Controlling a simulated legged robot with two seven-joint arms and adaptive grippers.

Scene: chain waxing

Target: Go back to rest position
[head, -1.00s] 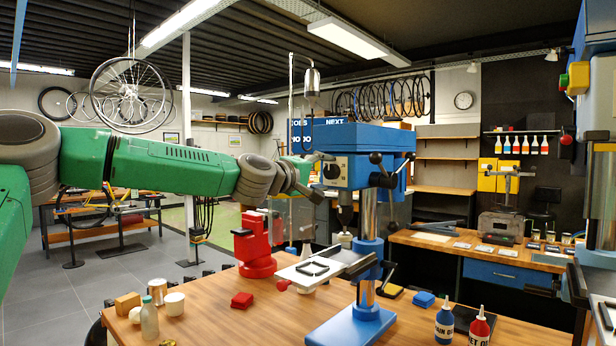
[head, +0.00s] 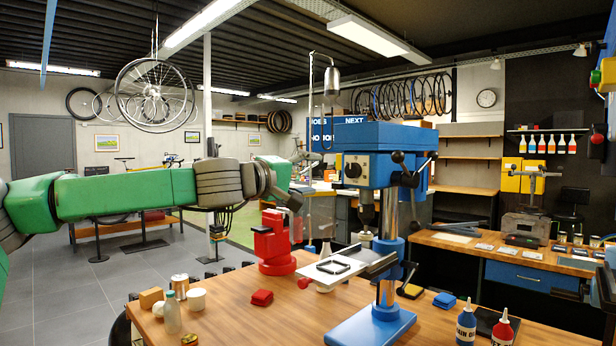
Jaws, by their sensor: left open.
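My left arm comes in from the left as a green link with grey joints. My left gripper (head: 290,200) is at its end, in the air above the far side of the wooden workbench (head: 235,318). It is dark, small and partly edge-on, open, with nothing seen between its fingers. My right gripper is not in view.
A second bench (head: 480,255) stands at the right. Open floor lies left.

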